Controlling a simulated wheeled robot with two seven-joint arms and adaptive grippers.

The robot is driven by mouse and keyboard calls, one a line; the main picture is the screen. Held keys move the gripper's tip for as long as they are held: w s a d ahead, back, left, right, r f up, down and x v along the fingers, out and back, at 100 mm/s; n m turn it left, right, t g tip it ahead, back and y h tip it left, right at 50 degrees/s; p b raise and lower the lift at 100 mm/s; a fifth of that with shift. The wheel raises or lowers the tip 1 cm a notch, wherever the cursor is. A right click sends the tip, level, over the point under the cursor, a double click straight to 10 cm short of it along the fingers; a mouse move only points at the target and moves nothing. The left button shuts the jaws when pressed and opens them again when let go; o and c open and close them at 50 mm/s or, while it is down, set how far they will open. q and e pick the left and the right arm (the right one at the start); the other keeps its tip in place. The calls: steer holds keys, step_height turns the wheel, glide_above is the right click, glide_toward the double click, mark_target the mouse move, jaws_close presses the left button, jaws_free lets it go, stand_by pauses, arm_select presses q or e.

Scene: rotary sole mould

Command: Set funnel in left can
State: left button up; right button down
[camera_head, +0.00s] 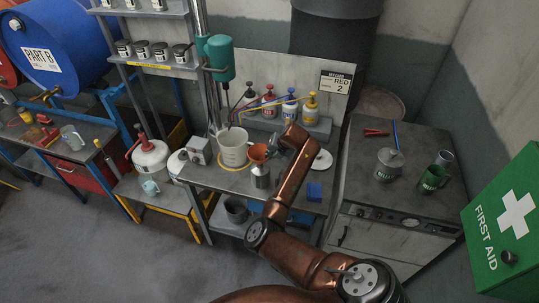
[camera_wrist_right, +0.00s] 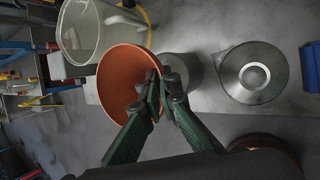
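My right gripper (camera_wrist_right: 160,88) is shut on the rim of an orange funnel (camera_wrist_right: 118,76), whose wide mouth faces the wrist camera. In the head view the funnel (camera_head: 257,152) is up beside the bucket, above a grey metal can (camera_head: 261,178). In the wrist view a grey can (camera_wrist_right: 182,70) shows partly behind the funnel and fingers. A second round grey metal piece (camera_wrist_right: 254,73), seen from above, stands to its right; I cannot tell if it is a can. The funnel's spout is hidden. My left gripper is not in view.
A white bucket (camera_head: 233,148) stands close left of the funnel. Coloured pump bottles (camera_head: 290,106) line the back. A blue block (camera_head: 315,191) lies at the bench's right. A second bench with a can (camera_head: 388,164) and green mug (camera_head: 432,179) is further right.

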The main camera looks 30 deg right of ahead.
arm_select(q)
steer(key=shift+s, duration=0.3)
arm_select(e)
steer(key=c, duration=2.6)
jaws_free()
steer(key=o, duration=0.5)
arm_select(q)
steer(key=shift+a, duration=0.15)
arm_select(e)
steer(key=v, duration=1.2)
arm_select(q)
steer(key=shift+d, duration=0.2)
arm_select(e)
steer(key=shift+f, duration=0.1)
